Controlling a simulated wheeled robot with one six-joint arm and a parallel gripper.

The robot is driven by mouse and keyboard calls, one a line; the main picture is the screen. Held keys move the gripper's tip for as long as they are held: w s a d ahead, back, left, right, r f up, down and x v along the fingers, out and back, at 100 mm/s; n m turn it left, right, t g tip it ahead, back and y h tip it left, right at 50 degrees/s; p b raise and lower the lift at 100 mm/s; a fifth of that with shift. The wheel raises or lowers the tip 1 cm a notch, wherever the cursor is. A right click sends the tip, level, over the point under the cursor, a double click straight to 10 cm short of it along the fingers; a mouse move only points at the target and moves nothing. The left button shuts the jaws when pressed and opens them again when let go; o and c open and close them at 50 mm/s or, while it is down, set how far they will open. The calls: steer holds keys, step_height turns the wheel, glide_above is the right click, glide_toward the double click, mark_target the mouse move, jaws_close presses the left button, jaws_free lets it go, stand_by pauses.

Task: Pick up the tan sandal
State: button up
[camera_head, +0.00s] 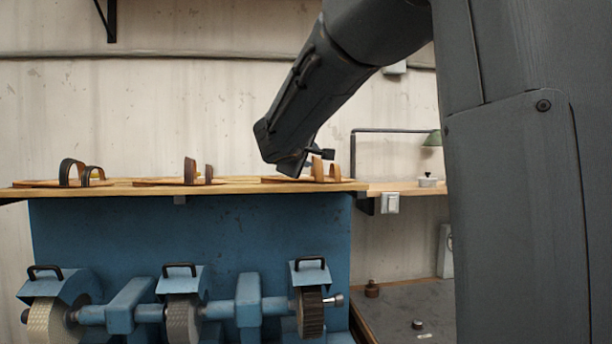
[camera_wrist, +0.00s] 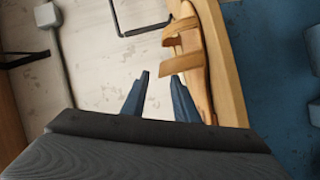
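The tan sandal (camera_head: 326,171), with two light tan straps, lies at the right end of the wooden shelf above the blue machine. My gripper (camera_head: 315,158) is just above it, close to its straps. In the wrist view the tan sandal (camera_wrist: 184,60) is at upper right, ahead of the right finger. My gripper (camera_wrist: 160,80) is open there, with pale wall showing between the fingers and nothing held. The right fingertip appears close to the nearer strap; I cannot tell whether they touch.
A brown-strapped sandal (camera_head: 190,176) and a dark-strapped sandal (camera_head: 80,176) lie farther left on the wooden shelf (camera_head: 235,187). A lamp (camera_head: 433,139) and a small white pot (camera_head: 427,180) are at right.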

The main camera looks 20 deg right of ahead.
mark_target(313, 179)
steer(key=shift+p+x, duration=0.55)
steer(key=shift+x, duration=1.05)
jaws_close()
steer(key=shift+r+b, duration=0.3)
steer(key=shift+r, duration=0.15)
steer(key=r, duration=0.1)
steer(key=r+b, duration=0.1)
steer(key=shift+s+a+r+b, duration=0.2)
steer(key=shift+a+r+b, duration=0.05)
steer(key=shift+r+b, duration=0.05)
steer(key=f+b+v, duration=0.2)
steer(key=b+v, duration=0.4)
steer(key=v, duration=1.1)
steer(key=shift+s+b, duration=0.3)
steer(key=shift+s, duration=0.05)
